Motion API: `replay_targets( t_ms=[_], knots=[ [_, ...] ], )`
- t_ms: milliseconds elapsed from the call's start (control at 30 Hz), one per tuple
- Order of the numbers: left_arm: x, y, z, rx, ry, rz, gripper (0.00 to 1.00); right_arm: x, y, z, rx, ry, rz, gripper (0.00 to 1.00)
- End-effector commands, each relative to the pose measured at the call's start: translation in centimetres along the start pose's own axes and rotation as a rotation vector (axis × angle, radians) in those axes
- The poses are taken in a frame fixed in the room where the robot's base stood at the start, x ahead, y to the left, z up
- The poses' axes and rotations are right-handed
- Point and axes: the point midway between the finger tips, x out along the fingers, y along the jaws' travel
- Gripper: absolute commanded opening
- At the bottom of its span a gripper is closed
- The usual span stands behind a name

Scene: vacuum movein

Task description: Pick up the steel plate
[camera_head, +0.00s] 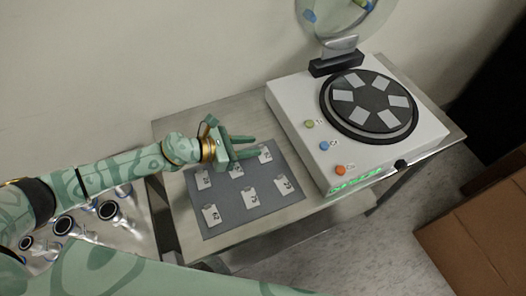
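Several small light-grey steel plates with dark marks lie in two rows on a dark grey mat (232,217). The far row has a left plate (203,180), a middle plate (236,171) and a right plate (265,154). The near row has a left plate (211,215), a middle plate (251,198) and a right plate (283,187). My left gripper (256,146) is open, its fingers pointing right, over the far edge of the mat by the far middle and right plates. No plate shows between its fingers. My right gripper is out of view.
A white machine (300,110) with a dark round turntable (369,105), coloured buttons and a raised clear lid (345,22) stands on the right of the metal table (180,125). A cardboard box (480,240) is at the lower right. A wall runs behind.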

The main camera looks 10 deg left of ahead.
Motion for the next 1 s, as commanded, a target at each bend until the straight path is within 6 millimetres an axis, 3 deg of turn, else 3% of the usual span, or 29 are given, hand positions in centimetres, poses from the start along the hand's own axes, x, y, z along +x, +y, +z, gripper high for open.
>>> replay_targets(
  t_ms=[133, 400, 500, 533, 1000],
  knots=[
    [2.1, 0.0, -0.1, -0.002, 0.0, -0.001, 0.3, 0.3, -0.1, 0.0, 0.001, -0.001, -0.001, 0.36],
    [2.4, 0.0, -0.1, -0.001, 0.001, -0.001, 0.3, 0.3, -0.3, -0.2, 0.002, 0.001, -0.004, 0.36],
    [2.4, 0.0, -0.1, -0.001, 0.001, -0.001, 0.02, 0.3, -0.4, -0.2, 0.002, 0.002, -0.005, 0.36],
    [2.4, 0.0, -0.1, -0.001, 0.001, 0.0, 0.0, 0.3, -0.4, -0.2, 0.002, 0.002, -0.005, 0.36],
    [2.0, 0.1, 0.8, 0.002, 0.0, 0.0, 0.0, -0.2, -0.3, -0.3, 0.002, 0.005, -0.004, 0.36]
  ],
)
